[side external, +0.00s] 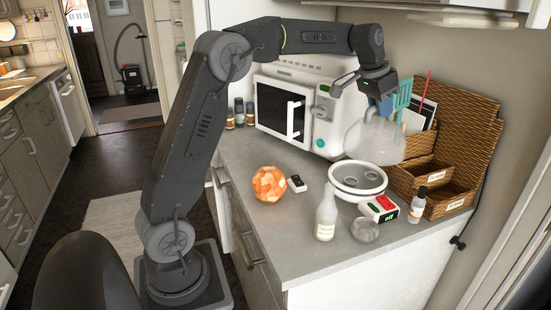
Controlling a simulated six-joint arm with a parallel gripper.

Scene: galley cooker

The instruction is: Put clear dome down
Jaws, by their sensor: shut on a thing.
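A clear dome (375,141) hangs from my gripper (383,105) in the side external view. My gripper is shut on the top of the dome, though the fingertips are small and partly hidden. A gap between the dome's lower edge and the dish is hard to judge from this angle. A few small pale round things (371,176) show inside the dish.
A microwave (300,110) stands behind left, wicker organisers (450,150) right. The front-left counter (280,235) is clear.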

